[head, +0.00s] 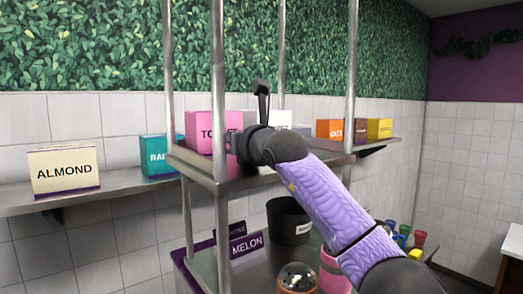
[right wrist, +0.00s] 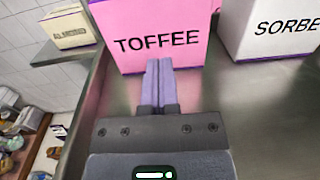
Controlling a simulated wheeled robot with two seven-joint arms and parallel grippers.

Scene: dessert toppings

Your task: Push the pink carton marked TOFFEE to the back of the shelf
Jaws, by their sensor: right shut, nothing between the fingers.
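The pink carton marked TOFFEE (head: 203,133) stands upright on the metal shelf (head: 187,156) of the rack. My right gripper (head: 233,143) is in front of it and hides part of its label. In the right wrist view, the TOFFEE carton (right wrist: 152,38) shows its whole label, upright. My right gripper (right wrist: 159,64) is shut and empty, its two purple fingers together and pointing at the lower middle of the carton's front. The tips look at or very close to the face; I cannot tell if they touch. My left gripper is not in view.
A white SORBET-like carton (right wrist: 269,28) stands to the right of TOFFEE with a gap. An ALMOND carton (head: 65,171) and a teal carton (head: 157,156) stand on the left wall shelf. Rack posts (head: 218,90) flank the shelf. A black bucket (head: 288,222) stands below.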

